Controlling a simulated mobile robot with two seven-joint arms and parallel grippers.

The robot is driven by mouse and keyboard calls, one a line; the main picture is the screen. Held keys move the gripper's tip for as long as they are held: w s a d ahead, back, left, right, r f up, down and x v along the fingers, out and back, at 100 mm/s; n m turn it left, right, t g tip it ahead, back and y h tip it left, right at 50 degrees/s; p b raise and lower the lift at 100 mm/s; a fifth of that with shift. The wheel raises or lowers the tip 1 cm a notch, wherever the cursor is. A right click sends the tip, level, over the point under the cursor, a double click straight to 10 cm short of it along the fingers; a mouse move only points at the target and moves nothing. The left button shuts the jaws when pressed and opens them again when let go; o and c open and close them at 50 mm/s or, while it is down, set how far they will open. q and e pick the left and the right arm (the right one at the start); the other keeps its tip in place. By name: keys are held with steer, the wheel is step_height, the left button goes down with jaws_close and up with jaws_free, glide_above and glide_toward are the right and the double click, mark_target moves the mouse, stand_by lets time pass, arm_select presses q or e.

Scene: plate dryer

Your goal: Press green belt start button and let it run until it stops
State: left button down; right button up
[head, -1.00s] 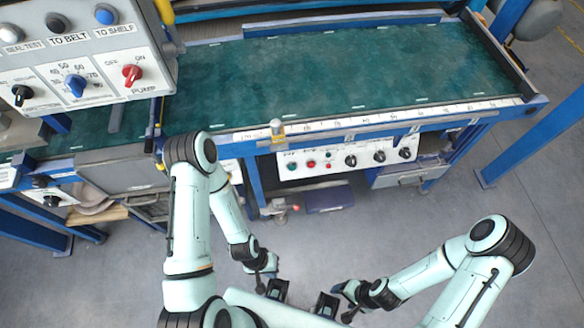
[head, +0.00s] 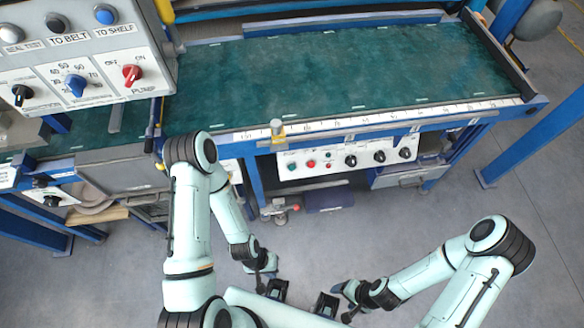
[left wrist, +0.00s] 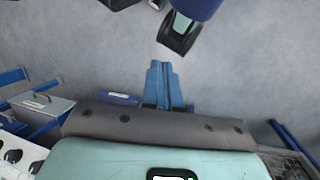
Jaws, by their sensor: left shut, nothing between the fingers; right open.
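The green button (head: 292,167) sits at the left end of a white control panel (head: 340,170) under the front edge of the conveyor. The green belt (head: 300,75) lies flat and bare above it. My left gripper (head: 277,289) is below the panel in the head view, clear of the button. In the left wrist view its blue fingers (left wrist: 165,88) are shut with nothing between them. My right gripper (head: 326,305) is open, just right of the left one, away from the panel. Whether the belt is moving cannot be told.
Two red buttons (head: 311,164) and several black knobs (head: 351,160) share the panel. A larger control box (head: 75,60) with a red pump knob (head: 132,75) stands upper left. A blue table leg (head: 256,182) is left of the panel. Open grey floor (head: 400,230) lies in front.

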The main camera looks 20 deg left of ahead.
mark_target(292, 167)
arm_select(q)
steer(key=shift+f, duration=0.1)
arm_select(e)
steer(key=shift+f, duration=0.1)
stand_by(0.6)
arm_select(q)
steer(key=w+d+n+t+h+b, duration=0.15)
steer(key=w+n+t+b, duration=0.25)
steer(key=w+t+b, duration=1.15)
steer(key=w+a+r+n, duration=0.2)
steer(key=w+r, duration=0.4)
steer(key=w, duration=0.6)
steer(key=shift+r+b, duration=0.3)
steer(key=shift+b, duration=0.05)
arm_select(e)
steer(key=w+d+f+t, duration=0.1)
steer(key=f, duration=0.7)
steer(key=w+f+t, duration=0.1)
steer(key=w+f, duration=0.1)
steer(key=f, duration=0.5)
steer(key=shift+w+d+f+h, duration=0.3)
steer(key=shift+d+f, duration=0.1)
arm_select(q)
steer(key=shift+a+g, duration=0.1)
steer(key=shift+g, duration=0.25)
